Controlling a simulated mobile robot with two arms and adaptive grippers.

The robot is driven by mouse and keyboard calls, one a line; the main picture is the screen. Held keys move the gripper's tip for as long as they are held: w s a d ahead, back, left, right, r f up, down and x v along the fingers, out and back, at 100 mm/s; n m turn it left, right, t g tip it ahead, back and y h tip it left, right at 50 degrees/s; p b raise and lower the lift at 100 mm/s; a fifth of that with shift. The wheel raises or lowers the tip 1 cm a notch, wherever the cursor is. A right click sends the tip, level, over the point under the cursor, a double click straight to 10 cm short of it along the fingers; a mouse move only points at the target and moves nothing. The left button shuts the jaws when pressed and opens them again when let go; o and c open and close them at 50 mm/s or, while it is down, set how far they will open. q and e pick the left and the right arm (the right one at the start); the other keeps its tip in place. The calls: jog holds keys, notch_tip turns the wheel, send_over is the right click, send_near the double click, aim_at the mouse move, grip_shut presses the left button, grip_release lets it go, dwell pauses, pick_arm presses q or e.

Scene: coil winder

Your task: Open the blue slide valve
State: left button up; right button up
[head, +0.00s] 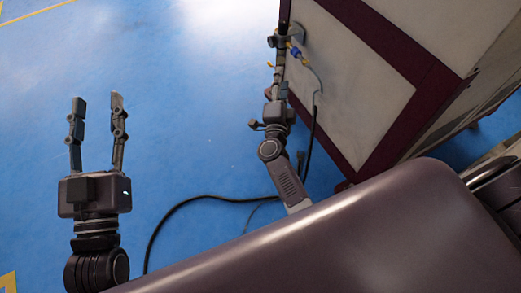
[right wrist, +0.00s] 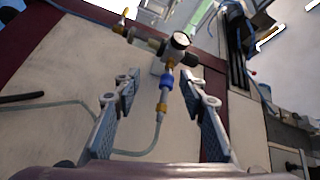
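The blue slide valve (right wrist: 167,80) shows in the right wrist view, below a round pressure gauge (right wrist: 180,40) and above a brass fitting (right wrist: 163,108). In the head view the valve (head: 295,52) is a small blue spot by the cabinet's side. My right gripper (right wrist: 159,74) is open, and the valve appears between its fingertips in the wrist view. I cannot tell whether the fingers touch it. In the head view the right gripper (head: 281,42) is up against the cabinet edge, seen edge-on. My left gripper (head: 98,101) is open and empty over the blue floor.
A cabinet with beige panels (head: 360,90) and dark red frame (head: 400,45) stands at the right. A thin grey hose (right wrist: 157,138) hangs from the valve. A black cable (head: 165,222) lies on the floor. The blue floor (head: 190,110) between my arms is clear.

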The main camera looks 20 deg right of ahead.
jog(key=s+a+f+n+g+y+p, duration=0.4)
jog(key=s+a+f+n+y+p, duration=0.5)
jog(key=s+a+f+n+p, duration=0.3)
jog(key=shift+s+a+f+n, duration=0.35)
jog(key=shift+f+n, duration=0.35)
jog(key=shift+f, duration=1.1)
